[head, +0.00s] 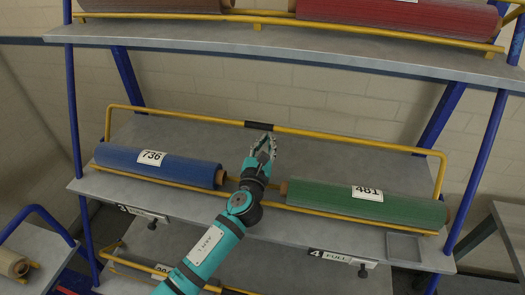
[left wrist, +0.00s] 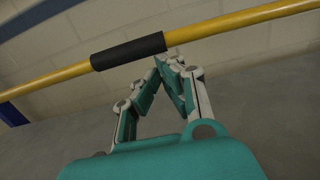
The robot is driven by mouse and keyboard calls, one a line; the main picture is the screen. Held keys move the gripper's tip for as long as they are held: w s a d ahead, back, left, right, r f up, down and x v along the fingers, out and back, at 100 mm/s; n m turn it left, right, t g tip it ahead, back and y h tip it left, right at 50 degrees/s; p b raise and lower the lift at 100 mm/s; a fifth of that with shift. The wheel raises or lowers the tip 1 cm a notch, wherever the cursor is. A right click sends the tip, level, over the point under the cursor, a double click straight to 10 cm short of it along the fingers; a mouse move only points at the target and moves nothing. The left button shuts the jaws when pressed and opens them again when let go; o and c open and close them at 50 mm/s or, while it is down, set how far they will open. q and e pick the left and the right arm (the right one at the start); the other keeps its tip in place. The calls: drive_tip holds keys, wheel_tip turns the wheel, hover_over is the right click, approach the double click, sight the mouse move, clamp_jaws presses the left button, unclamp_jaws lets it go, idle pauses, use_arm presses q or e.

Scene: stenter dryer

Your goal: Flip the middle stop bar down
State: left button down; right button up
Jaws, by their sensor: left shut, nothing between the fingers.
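The middle stop bar (head: 330,135) is a yellow tube with a black grip sleeve (head: 259,125). It stands raised behind the rolls on the middle shelf in the head view. In the left wrist view the yellow bar (left wrist: 236,23) crosses the top of the picture with its black sleeve (left wrist: 128,51). My left gripper (head: 265,143) is shut and empty, just in front of and below the sleeve. In the left wrist view its fingertips (left wrist: 168,62) meet just below the right end of the sleeve; I cannot tell whether they touch it. My right gripper is not in view.
A blue roll (head: 160,165) labelled 736 and a green roll (head: 365,203) labelled 481 lie on the middle shelf (head: 205,135), either side of my left arm. Blue posts (head: 473,175) frame the rack.

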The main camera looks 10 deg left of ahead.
use_arm(q)
drive_tip(key=shift+w+r, duration=0.1)
drive_tip(key=shift+w, duration=0.85)
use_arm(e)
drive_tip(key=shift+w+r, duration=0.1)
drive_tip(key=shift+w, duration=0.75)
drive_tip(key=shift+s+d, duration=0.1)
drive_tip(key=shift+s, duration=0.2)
use_arm(q)
drive_tip(key=shift+a, duration=0.1)
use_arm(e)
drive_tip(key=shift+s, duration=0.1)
use_arm(q)
drive_tip(key=shift+s, duration=0.1)
drive_tip(key=shift+r, duration=0.2)
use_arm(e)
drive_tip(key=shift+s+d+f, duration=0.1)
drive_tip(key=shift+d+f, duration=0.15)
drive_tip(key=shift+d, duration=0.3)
